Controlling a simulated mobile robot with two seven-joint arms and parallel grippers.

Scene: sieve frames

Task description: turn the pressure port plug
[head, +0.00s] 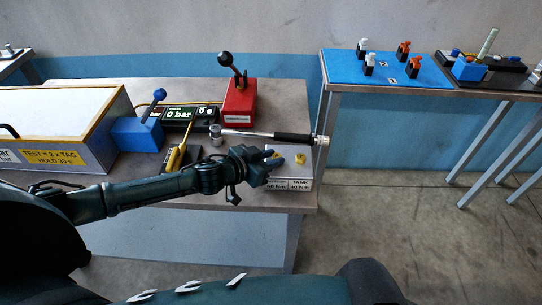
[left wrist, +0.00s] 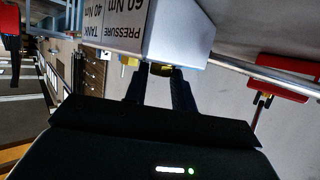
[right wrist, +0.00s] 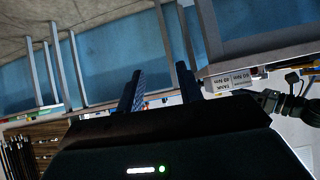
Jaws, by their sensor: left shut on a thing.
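A white port block (head: 288,183) stands at the front right corner of the bench, labelled PRESSURE 60 Nm and TANK 40 Nm; it also shows upside down in the left wrist view (left wrist: 178,35). A yellow tank-side plug (head: 300,158) sits bare on its top. My left gripper (head: 273,160) reaches the pressure side from the left. In the left wrist view its fingers (left wrist: 161,76) are shut on the yellow pressure port plug (left wrist: 162,69), mostly hidden between block and fingers. My right gripper (right wrist: 158,88) is open and empty, away from the block (right wrist: 236,82).
A long torque wrench (head: 270,134) lies just behind the block. A red lever box (head: 239,101), a blue lever box (head: 138,133) and a gauge display (head: 180,114) stand behind. A blue-topped table (head: 430,75) stands at the right, across open floor.

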